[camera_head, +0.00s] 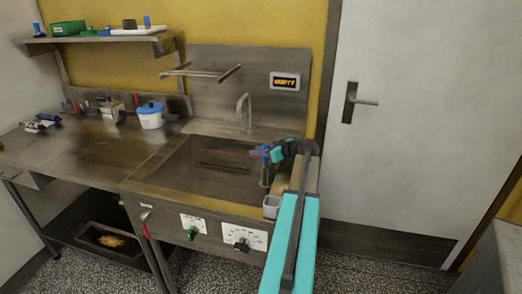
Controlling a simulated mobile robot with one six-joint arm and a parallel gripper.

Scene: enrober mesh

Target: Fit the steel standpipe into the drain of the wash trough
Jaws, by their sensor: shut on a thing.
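The wash trough (185,178) is a steel basin set in the right part of the bench. A dark slotted strip and a thin red line show in it; I cannot make out the drain. My gripper (262,154) is above the trough's right end, shut on a slim upright piece with blue at its top. This appears to be the steel standpipe (265,175). It hangs upright below the jaws near the trough's right wall. Its lower end is hard to see, so I cannot tell whether it touches anything.
A bent tap (244,108) stands at the trough's back. A small grey cup (271,206) is at the front right rim. A wall rack (200,73) hangs above.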

